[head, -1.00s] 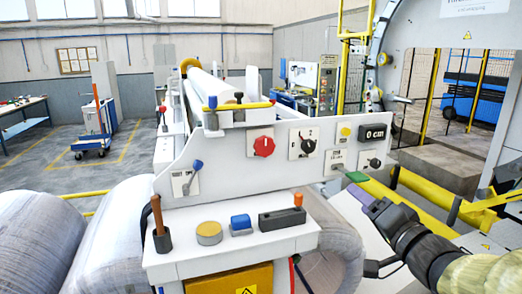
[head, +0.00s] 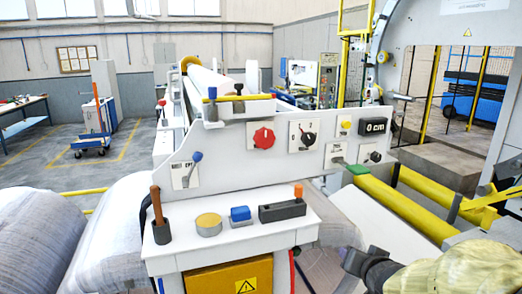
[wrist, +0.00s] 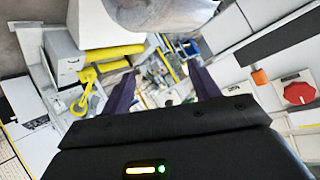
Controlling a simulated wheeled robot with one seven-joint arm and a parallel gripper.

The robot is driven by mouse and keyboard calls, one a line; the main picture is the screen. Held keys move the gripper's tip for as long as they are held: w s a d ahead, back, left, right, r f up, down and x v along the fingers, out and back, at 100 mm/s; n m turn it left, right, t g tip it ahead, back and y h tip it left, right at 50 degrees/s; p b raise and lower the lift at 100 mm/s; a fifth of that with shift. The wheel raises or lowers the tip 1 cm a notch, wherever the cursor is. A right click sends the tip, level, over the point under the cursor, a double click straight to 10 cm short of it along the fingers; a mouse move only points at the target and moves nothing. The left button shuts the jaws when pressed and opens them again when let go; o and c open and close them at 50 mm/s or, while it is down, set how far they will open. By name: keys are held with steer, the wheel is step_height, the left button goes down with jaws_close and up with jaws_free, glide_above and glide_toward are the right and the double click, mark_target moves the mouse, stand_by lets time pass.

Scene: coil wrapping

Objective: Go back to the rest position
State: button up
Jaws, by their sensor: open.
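My gripper (wrist: 163,82) shows in the wrist view as two dark purple fingers spread well apart, with nothing between them. In the head view only a dark part of my wrist (head: 368,266) and the cloth-covered arm show at the lower right. The fingers cannot be made out there. My wrist is below and apart from the white control panel (head: 235,165) and its green-tipped lever (head: 356,169). The panel also carries a red knob (head: 263,138), a black rotary switch (head: 304,138) and a display (head: 374,126) reading 0 cm. The red knob also shows in the wrist view (wrist: 298,93).
A white shelf below the panel holds a brown-handled stick (head: 158,220), a yellow round button (head: 208,223), a blue block (head: 241,215) and a grey block (head: 282,211). Wrapped rolls (head: 112,235) stand at left. Yellow rails (head: 400,205) run at right.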

steer(key=s+a+f+n+g+b, duration=0.1)
steer(key=s+a+f+n+g, duration=0.1)
steer(key=s+f, duration=0.4)
steer(key=s+a+f+n+g, duration=0.3)
steer(key=s+a+f+g, duration=0.2)
steer(key=s+f+g, duration=0.1)
step_height(320, 180, down, 3)
steer(key=shift+s+a+r+g+y+b, duration=0.2)
steer(key=shift+s+g+y+b, duration=0.2)
steer(key=shift+g, duration=0.2)
